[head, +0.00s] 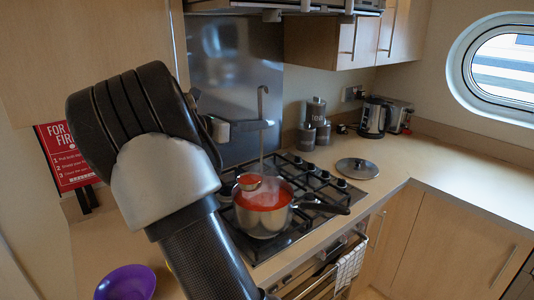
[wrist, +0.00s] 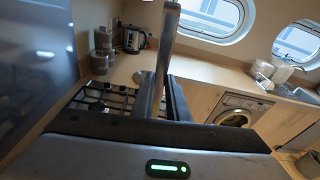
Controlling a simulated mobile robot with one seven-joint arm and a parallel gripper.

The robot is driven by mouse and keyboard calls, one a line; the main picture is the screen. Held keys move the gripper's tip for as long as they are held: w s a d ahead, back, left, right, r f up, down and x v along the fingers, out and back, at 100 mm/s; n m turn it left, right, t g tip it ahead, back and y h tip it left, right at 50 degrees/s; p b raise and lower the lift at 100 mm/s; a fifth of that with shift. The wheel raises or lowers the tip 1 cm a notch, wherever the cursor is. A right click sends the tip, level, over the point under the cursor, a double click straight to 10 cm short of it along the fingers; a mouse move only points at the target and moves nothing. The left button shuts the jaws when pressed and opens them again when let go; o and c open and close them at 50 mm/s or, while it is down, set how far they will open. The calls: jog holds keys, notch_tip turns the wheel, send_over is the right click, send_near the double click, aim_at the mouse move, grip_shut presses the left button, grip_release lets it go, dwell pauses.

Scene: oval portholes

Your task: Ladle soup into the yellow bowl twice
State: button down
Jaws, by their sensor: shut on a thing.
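My gripper (head: 264,125) is shut on the upright handle of a metal ladle (head: 262,100). In the wrist view my gripper (wrist: 158,100) holds the grey ladle handle (wrist: 169,38) between its fingers. The ladle's cup, with red in it, shows over the far left part of a steel pot (head: 265,222) of red soup (head: 264,197). I cannot tell whether the cup touches the soup. The pot stands on the hob, its dark handle pointing right. A purple bowl (head: 126,283) sits at the bottom left, partly cut off by the frame.
A pot lid (head: 357,168) lies on the counter right of the gas hob (head: 318,181). Canisters (head: 316,122), a kettle (head: 374,117) and a toaster stand at the back. A range hood (head: 285,6) is above. The right counter (head: 475,180) is clear.

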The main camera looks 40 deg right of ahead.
jog(key=s+a+p, duration=0.2)
jog(key=a+p, duration=0.5)
jog(key=a, duration=1.4)
jog(key=shift+s, duration=0.15)
jog(key=shift+a, duration=0.1)
notch_tip(320, 180, down, 9)
jog(key=b, duration=0.2)
jog(key=shift+f, duration=0.1)
jog(key=shift+a, duration=0.1)
dwell(0.3)
